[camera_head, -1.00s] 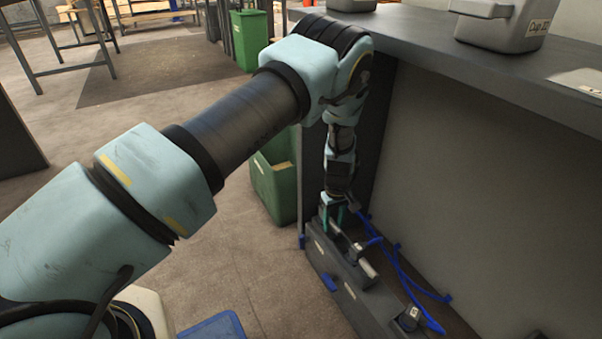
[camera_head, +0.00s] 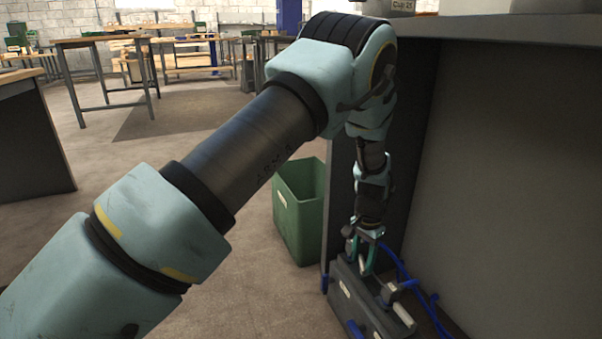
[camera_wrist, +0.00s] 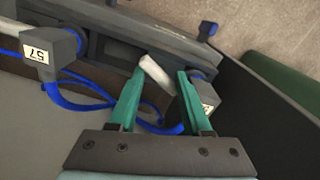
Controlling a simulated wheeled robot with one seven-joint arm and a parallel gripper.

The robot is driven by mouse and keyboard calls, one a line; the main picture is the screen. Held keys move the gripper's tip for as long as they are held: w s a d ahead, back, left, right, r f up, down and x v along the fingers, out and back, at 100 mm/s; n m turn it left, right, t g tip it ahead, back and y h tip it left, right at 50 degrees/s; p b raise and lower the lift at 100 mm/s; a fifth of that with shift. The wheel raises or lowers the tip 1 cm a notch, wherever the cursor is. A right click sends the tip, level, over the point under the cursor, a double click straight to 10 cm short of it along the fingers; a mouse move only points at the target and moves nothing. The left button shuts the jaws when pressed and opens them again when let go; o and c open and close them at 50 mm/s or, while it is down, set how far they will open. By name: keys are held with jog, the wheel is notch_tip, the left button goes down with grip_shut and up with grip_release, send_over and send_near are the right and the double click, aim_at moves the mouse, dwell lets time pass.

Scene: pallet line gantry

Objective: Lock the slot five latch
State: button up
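The dark grey latch fixture (camera_head: 352,297) stands low beside the bench's end panel. My gripper (camera_head: 365,256) points down over its far end. In the wrist view, my gripper's two teal fingers (camera_wrist: 161,74) are apart, with a pale latch lever (camera_wrist: 156,73) lying slantwise between their tips. The lever looks narrower than the gap; contact with a finger is unclear. A block beside the right finger bears a partly hidden label (camera_wrist: 207,103). I cannot make out which slot is five.
Blue cables (camera_wrist: 82,100) run loosely behind the fixture, close to the fingers. The bench panel (camera_head: 490,170) rises close on the right. A green bin (camera_head: 300,212) stands on the floor just beyond the fixture. The floor to the left is open, with tables farther back.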

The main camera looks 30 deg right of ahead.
aim_at(362, 261)
jog(key=m+b, duration=0.1)
jog(key=b, duration=0.1)
jog(key=m+b, duration=0.1)
jog(key=shift+f+m+b, duration=0.25)
jog(key=shift+m+b, duration=0.05)
jog(key=shift+b, duration=0.05)
jog(key=shift+r+m, duration=0.25)
jog(key=shift+m, duration=0.05)
notch_tip(362, 261, up, 11)
jog(key=p, duration=0.6)
jog(key=w+a+r+n+p, duration=0.2)
jog(key=w+a+r+p, duration=0.3)
jog(key=r, duration=0.3)
jog(key=w+a+r+n+p, duration=0.3)
jog(key=w+a+r+p, duration=0.2)
jog(key=a+r, duration=0.3)
jog(key=shift+w+r+p, duration=0.25)
jog(key=shift+r+p, duration=0.1)
jog(key=shift+p, duration=0.3)
